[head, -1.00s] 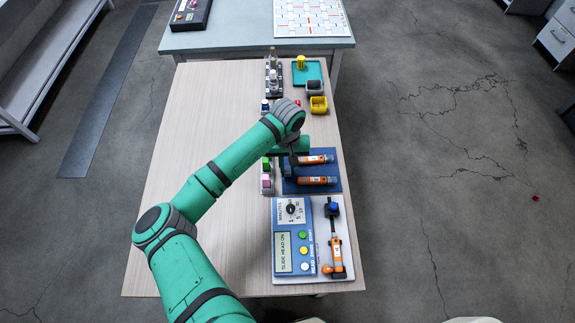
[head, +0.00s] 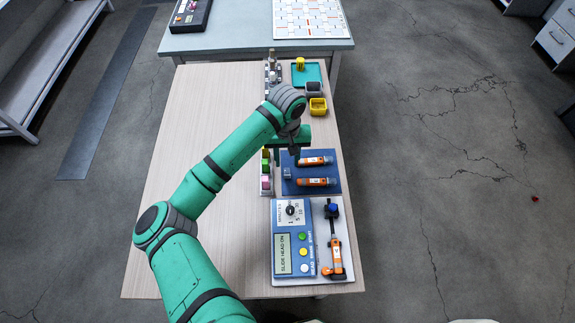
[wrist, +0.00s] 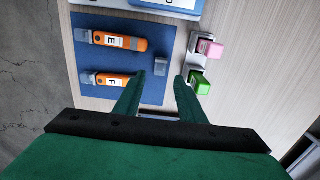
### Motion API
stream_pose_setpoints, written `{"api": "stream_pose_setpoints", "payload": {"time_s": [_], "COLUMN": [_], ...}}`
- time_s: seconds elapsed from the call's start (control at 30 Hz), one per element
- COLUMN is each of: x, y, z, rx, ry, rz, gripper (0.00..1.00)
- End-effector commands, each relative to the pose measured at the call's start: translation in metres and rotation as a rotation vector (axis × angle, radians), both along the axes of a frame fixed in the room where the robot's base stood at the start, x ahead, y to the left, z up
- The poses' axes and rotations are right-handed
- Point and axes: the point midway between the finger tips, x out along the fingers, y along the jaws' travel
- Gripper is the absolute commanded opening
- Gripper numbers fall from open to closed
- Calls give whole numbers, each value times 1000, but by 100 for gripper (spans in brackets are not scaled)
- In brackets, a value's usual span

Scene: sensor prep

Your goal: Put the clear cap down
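The clear cap (wrist: 161,66) stands on the blue mat (wrist: 150,92), near the mat's edge, in the wrist view. It is a small greyish see-through block and also shows at the left side of the mat in the head view (head: 287,173). My gripper (wrist: 160,76) is open, with its two green fingers apart. The cap shows between and beyond the fingertips, with no finger seen touching it. In the head view my gripper (head: 296,156) is over the mat's far left part, partly hidden by my wrist.
Two orange sensors lie on the mat, marked E (wrist: 115,41) and F (wrist: 108,80). Beside the mat are a pink block (wrist: 208,48) and a green block (wrist: 199,83). A blue device with a display (head: 293,240) stands nearer. The table's left half is clear.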

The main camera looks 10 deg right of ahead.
Motion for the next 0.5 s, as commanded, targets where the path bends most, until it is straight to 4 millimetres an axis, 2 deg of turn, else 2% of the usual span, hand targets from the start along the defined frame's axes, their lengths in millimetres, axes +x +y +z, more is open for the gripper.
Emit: {"api": "stream_pose_setpoints", "payload": {"time_s": [0.1, 0.23, 0.5], "x": [0, 0, 0], "y": [-1, -2, -2], "z": [25, 45, 64], "rx": [-2, 0, 0], "ry": [-3, -1, -1], "rz": [-1, -3, -3], "gripper": [36, 36, 36]}}
